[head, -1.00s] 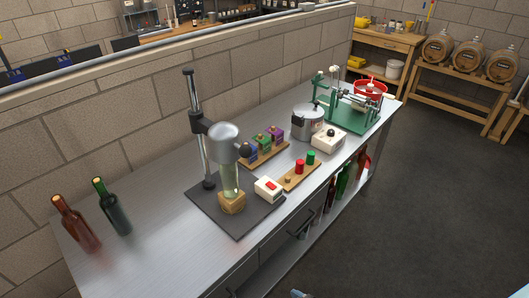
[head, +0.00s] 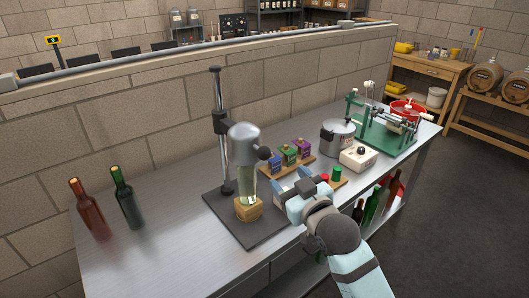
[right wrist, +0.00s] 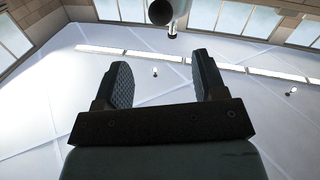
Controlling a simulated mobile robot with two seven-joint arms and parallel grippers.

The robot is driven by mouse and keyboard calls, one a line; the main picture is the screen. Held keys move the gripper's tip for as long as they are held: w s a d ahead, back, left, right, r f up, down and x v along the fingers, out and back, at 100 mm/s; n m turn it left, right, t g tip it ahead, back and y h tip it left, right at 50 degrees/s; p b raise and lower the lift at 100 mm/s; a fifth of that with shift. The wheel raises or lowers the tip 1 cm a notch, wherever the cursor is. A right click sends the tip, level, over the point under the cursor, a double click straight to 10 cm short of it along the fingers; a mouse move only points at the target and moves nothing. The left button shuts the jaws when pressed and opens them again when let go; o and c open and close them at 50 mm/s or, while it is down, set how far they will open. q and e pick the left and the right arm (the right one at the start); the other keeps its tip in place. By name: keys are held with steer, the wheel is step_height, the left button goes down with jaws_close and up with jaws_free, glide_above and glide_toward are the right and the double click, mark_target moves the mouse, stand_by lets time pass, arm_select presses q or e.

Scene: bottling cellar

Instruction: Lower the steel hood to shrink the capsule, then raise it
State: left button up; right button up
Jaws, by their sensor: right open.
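The steel hood (head: 244,141) is a rounded grey dome on a black post stand (head: 220,130), with a black ball knob (head: 264,154) on its right side. Below it a pale green bottle (head: 248,188) stands upright in a wooden block (head: 249,210); the hood covers its top, so I cannot see the capsule. My right gripper (head: 291,181) is open and empty, to the right of and lower than the knob, apart from it. In the right wrist view the knob (right wrist: 160,12) shows at the top, beyond the open fingers (right wrist: 163,78). My left gripper is not in view.
Two dark bottles, red (head: 89,210) and green (head: 126,198), stand at the bench's left. Small colored boxes (head: 290,155), a lidded steel pot (head: 337,138), a white box (head: 358,158) and a green machine (head: 385,135) stand to the right. A wall runs behind.

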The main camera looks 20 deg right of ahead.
mark_target(267, 156)
arm_select(q)
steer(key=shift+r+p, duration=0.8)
steer(key=shift+p, duration=0.05)
arm_select(e)
steer(key=w, duration=0.4)
steer(key=w+a, duration=0.1)
steer(key=w, duration=0.3)
steer(key=w+a, duration=0.1)
steer(key=w, duration=0.3)
steer(key=shift+w, duration=0.4)
